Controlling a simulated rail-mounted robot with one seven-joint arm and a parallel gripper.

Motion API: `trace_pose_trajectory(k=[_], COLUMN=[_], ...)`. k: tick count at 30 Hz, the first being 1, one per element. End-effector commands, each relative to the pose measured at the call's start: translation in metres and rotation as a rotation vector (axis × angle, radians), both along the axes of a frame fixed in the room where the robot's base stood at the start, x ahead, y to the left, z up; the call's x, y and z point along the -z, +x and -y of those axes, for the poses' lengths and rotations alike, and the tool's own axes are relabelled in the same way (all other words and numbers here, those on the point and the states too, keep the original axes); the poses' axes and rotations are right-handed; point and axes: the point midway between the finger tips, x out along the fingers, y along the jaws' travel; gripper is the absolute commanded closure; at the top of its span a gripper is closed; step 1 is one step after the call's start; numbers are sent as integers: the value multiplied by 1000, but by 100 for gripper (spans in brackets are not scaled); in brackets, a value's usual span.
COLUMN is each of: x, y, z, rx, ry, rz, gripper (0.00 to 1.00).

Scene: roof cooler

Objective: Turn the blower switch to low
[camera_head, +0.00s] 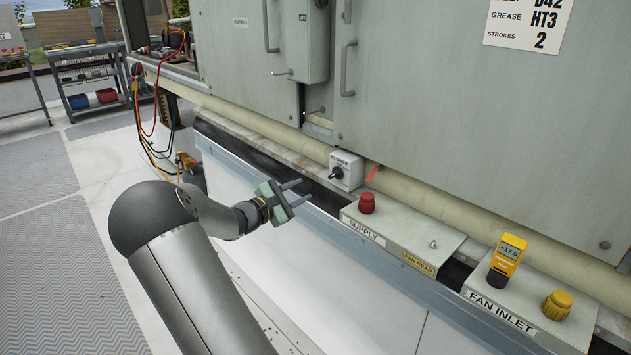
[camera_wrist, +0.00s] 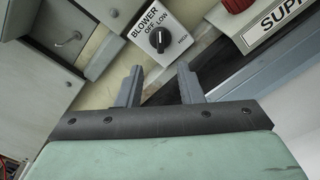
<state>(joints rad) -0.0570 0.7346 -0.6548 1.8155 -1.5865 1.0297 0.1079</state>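The blower switch (camera_head: 337,173) is a black knob on a small white box (camera_head: 349,165) mounted low on the grey cabinet's side, by the beige pipe. In the wrist view the knob (camera_wrist: 160,39) sits on a plate marked BLOWER, OFF, LOW and HIGH. The knob's pointer seems to aim up toward OFF, but it is small. My gripper (camera_head: 296,192) is open and empty, left of and in front of the switch box. In the wrist view its two fingers (camera_wrist: 162,88) stand apart, with the knob beyond them and a gap between.
A SUPPLY box (camera_head: 400,235) with a red knob (camera_head: 367,202) stands right of the switch. A FAN INLET box (camera_head: 530,300) carries a yellow meter (camera_head: 508,252) and a yellow knob (camera_head: 557,305). The beige pipe (camera_head: 440,210) runs behind them. A small red tag (camera_head: 374,172) is beside the switch.

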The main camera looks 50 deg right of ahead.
Motion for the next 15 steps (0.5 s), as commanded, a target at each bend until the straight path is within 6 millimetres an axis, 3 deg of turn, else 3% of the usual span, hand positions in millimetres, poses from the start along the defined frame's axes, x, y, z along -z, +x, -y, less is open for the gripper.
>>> trace_pose_trajectory(k=[6,15], x=[-1,0], y=[5,6], z=[-41,-58], rx=[-3,1], ry=[0,1], rz=[-1,0], gripper=[66,66])
